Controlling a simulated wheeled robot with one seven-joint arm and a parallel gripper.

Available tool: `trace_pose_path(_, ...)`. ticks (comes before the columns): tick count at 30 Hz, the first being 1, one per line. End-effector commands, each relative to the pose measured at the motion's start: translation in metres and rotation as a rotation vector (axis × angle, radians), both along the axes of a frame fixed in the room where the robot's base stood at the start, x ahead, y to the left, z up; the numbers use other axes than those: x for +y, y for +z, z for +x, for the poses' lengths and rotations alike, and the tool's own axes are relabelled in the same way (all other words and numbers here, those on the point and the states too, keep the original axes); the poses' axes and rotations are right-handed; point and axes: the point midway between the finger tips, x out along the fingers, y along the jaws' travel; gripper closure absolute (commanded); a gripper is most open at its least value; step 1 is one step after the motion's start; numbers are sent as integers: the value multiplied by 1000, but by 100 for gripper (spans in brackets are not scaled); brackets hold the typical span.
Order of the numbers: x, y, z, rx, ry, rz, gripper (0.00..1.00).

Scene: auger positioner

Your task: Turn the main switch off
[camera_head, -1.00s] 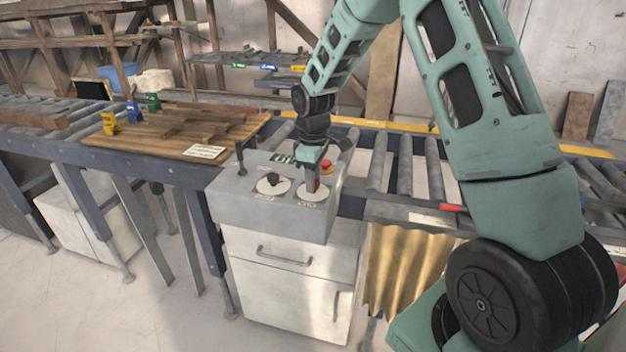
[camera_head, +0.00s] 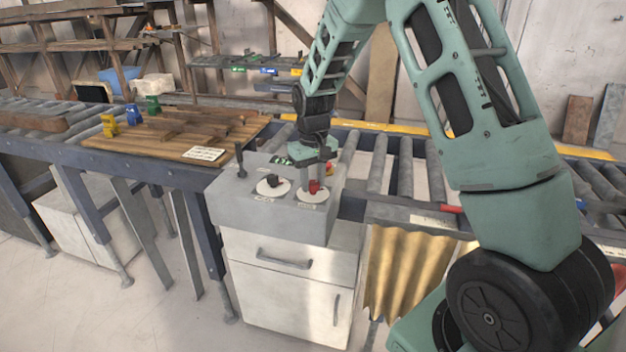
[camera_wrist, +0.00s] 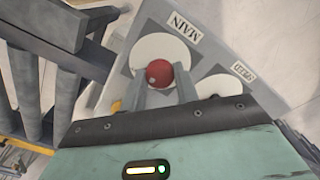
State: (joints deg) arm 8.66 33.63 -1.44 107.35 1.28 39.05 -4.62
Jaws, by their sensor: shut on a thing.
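The main switch is a red knob (camera_wrist: 159,73) on a white round dial (camera_wrist: 150,48) beside a label reading MAIN (camera_wrist: 184,29) in the wrist view. In the head view the red knob (camera_head: 314,187) sits on the right dial of the grey control box (camera_head: 270,215). My gripper (camera_wrist: 160,82) is shut on the red knob, with one finger on each side of it. In the head view my gripper (camera_head: 313,178) comes down over the dial from behind. The knob's pointer mark and exact setting cannot be made out.
A speed dial (camera_wrist: 220,86) with a dark knob (camera_head: 271,181) lies beside the main dial. A thin lever (camera_head: 240,160) stands at the box's left. A roller conveyor (camera_head: 405,175) runs behind, and a wooden board (camera_head: 165,135) with blocks lies to the left.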

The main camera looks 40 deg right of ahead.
Motion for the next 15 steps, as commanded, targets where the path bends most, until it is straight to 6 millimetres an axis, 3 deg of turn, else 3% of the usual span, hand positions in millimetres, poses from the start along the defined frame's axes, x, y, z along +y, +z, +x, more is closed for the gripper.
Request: trace_pose_path(15, 0, 1, 1, -3, -31, 0, 92)
